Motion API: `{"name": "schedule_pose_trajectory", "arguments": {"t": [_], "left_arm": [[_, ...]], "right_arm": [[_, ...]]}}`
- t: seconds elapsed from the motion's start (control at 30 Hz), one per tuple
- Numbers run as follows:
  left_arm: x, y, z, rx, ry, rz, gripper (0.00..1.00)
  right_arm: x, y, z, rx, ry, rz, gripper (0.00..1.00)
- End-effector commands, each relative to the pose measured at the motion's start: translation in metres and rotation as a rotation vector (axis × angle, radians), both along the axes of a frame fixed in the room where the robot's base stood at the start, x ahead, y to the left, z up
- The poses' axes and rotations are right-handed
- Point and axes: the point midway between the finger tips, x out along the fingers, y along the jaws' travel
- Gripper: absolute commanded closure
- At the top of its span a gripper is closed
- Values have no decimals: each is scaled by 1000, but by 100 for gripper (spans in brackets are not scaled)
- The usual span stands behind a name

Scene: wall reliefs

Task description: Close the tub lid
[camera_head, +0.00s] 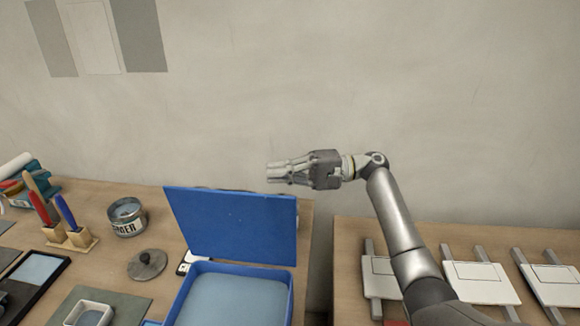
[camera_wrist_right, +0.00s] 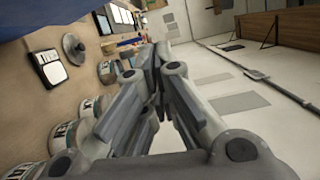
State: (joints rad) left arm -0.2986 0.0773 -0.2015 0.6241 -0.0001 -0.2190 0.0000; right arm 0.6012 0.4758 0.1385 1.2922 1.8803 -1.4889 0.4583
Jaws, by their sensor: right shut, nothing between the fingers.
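The blue tub (camera_head: 288,295) stands at the front of the left wooden table, with a pale blue surface inside. Its blue lid (camera_head: 232,225) stands open, raised roughly upright at the tub's back edge. My right gripper (camera_head: 270,173) is above and behind the lid's top edge, apart from it, pointing left. Its fingers are shut and empty. In the right wrist view the shut fingertips (camera_wrist_right: 154,62) show close up, and a blue strip at the top edge is probably the lid. My left gripper is not in view.
A labelled tin (camera_head: 127,218), a round dark lid (camera_head: 147,264) and a tool holder (camera_head: 72,240) stand left of the tub. A gap separates this table from the right table (camera_head: 345,240), which holds several white panels (camera_head: 480,283). The wall is behind.

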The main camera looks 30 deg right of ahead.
Motion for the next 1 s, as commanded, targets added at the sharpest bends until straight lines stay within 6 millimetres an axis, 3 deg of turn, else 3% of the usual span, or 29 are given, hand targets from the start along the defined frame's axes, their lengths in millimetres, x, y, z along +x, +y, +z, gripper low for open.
{"name": "schedule_pose_trajectory", "arguments": {"t": [0.03,0.23,0.5,1.0], "left_arm": [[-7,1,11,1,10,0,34],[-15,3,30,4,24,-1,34],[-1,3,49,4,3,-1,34],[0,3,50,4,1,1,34]], "right_arm": [[4,12,6,3,2,4,100],[13,50,5,0,3,2,100],[-12,63,4,0,2,-1,100],[-17,67,3,-1,1,-1,100]]}}
